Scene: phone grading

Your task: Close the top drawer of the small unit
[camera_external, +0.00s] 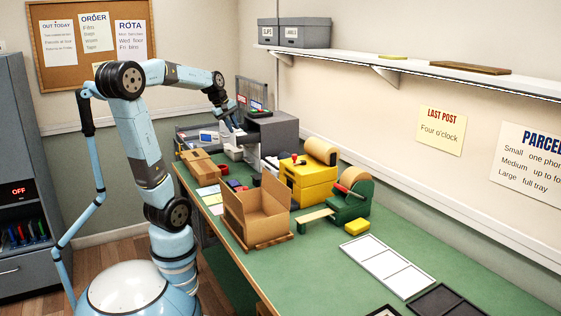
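The small grey unit (277,131) stands at the far end of the green bench. A grey part that looks like its top drawer (241,138) sticks out from its left side, towards my gripper. My gripper (231,124) is at the far end of the bench, just left of the unit, pointing down close to this drawer. Whether it touches the drawer cannot be told at this size. The fingers are small and dark, and their opening is not clear. The inside of the drawer is hidden.
An open cardboard box (256,208), a yellow machine (308,180) and a green tape dispenser (350,201) stand nearer on the bench. A closed carton (201,166) lies left of the unit. A shelf (420,70) runs along the wall above. A white tray (387,264) lies at the front right.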

